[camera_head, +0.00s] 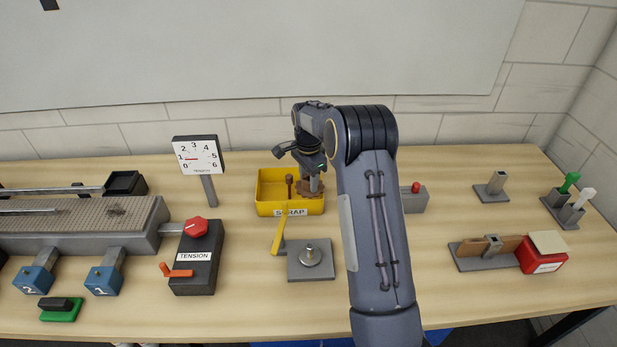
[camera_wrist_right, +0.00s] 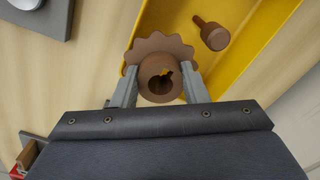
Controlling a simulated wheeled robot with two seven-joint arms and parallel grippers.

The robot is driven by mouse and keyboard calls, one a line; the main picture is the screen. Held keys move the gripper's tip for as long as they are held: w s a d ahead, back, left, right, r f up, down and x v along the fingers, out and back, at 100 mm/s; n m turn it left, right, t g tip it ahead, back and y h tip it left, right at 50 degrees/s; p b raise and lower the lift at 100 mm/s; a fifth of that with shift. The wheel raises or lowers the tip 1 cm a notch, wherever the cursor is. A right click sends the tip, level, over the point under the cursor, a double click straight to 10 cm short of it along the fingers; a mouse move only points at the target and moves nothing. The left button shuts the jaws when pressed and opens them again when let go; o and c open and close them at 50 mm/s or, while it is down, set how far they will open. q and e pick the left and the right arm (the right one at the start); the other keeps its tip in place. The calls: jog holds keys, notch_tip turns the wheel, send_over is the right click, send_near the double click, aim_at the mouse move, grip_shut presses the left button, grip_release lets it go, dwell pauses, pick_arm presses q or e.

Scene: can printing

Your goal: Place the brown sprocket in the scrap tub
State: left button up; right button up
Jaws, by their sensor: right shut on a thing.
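The brown sprocket (camera_wrist_right: 160,62) is toothed, with a round hub and a keyed bore. My right gripper (camera_wrist_right: 160,90) is shut on its hub, with one finger on each side. In the head view the sprocket (camera_head: 309,192) shows partly behind my right gripper (camera_head: 313,182), at the right part of the yellow scrap tub (camera_head: 288,207). In the wrist view it overlaps the edge of the tub (camera_wrist_right: 247,62); I cannot tell its height above the floor. A brown headed pin (camera_wrist_right: 211,34) is in the tub. My left gripper is not in view.
The tension box (camera_head: 197,262) and gauge (camera_head: 198,157) are left. A red container (camera_head: 543,255) is at right.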

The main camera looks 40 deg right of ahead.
jog(key=shift+f, duration=0.1)
jog(key=o, duration=1.1)
